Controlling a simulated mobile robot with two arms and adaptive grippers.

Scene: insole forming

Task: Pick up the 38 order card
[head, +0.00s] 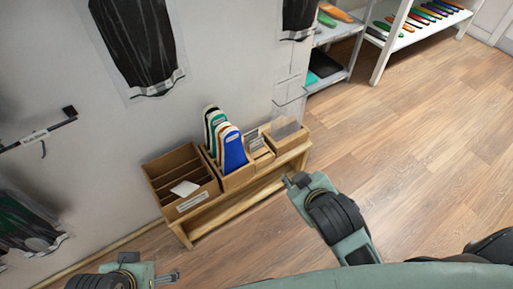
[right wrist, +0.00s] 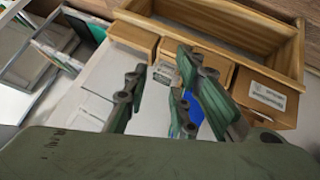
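A white card (head: 185,188) lies in the brown compartment box (head: 160,160) at the left of the low wooden bench. More pale cards (head: 256,141) stand in a small holder (head: 262,157) right of the insoles. The numbers on the cards are too small to read, so I cannot tell which is the 38 order card. My right gripper (head: 296,182) is in front of the bench's right end, apart from the cards. In the right wrist view its fingers (right wrist: 160,80) are spread and empty. My left gripper (head: 168,277) is at the bottom left, its finger gap unclear.
Several coloured insoles (head: 233,152) stand in a wooden box in the middle of the bench (head: 215,221). A box with a clear sheet (head: 284,129) is at its right end. Bags hang on the wall. Shelves (head: 400,25) stand at upper right. The floor on the right is clear.

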